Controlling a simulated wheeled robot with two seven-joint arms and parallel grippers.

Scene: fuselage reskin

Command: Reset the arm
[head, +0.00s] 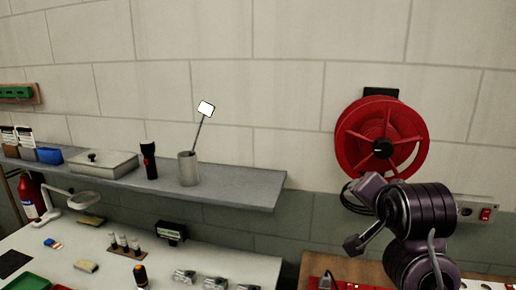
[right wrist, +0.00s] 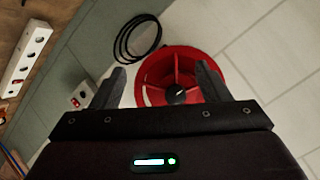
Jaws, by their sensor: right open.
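My right arm (head: 420,215) rises at the lower right of the head view, in front of the wall below the red hose reel (head: 402,115). My right gripper (right wrist: 161,78) is open in the right wrist view, its two dark fingers well apart. Nothing is between the fingers close up; the red reel (right wrist: 180,80) shows behind them, apart from them. My left gripper is not in view.
A grey shelf (head: 240,188) holds a cup (head: 188,168) with a mirror-like stick, a flashlight (head: 149,160) and a case (head: 102,163). Below it, a white bench (head: 215,262) carries small tools. A wooden bench (head: 345,268) and wall socket (head: 485,213) lie near my right arm.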

